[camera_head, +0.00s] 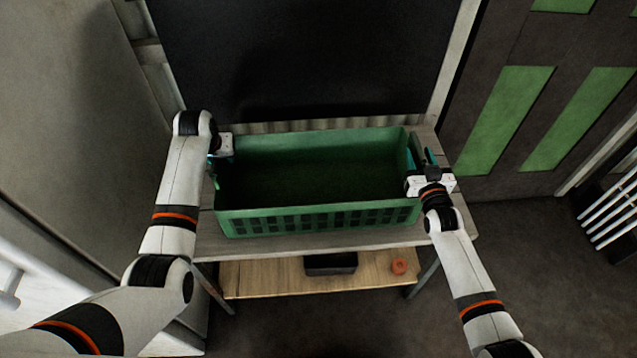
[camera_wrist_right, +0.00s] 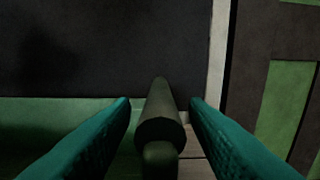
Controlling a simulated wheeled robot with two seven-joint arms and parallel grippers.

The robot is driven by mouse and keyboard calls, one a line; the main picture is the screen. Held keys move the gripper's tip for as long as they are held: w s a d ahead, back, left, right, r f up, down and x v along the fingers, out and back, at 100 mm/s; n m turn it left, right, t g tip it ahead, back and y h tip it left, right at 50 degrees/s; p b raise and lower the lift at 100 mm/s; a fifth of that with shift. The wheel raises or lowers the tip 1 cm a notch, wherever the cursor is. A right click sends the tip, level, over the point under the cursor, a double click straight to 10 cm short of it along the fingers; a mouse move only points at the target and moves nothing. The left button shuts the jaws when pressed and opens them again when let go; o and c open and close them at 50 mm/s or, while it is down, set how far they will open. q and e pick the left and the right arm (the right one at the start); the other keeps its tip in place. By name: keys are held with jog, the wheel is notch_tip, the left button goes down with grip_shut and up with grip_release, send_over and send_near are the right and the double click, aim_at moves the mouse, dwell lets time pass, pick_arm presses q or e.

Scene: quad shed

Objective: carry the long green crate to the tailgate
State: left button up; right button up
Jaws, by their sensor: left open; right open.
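The long green crate (camera_head: 320,218) stands on the wooden table (camera_head: 330,242) in the head view, and it looks empty. My left gripper (camera_head: 214,160) is at the crate's left end, its fingers partly hidden by the wrist. My right gripper (camera_head: 424,162) is at the crate's right end. In the right wrist view its two teal fingers (camera_wrist_right: 160,105) are open, apart on either side of a dark green rounded bar (camera_wrist_right: 160,125), which looks like the crate's end handle. No contact with the bar shows.
A lower shelf (camera_head: 285,277) holds a black box (camera_head: 330,263) and a small orange round thing (camera_head: 399,266). A dark panel (camera_head: 300,60) stands behind the table. A green-panelled door (camera_head: 505,110) is at the right. Floor at the lower right is clear.

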pick_arm(q)
jog(key=shift+c, duration=0.2)
grip_shut()
pick_arm(e)
grip_shut()
dwell(0.9)
pick_arm(q)
jog(key=shift+r, duration=0.2)
pick_arm(e)
jog(key=shift+r, duration=0.25)
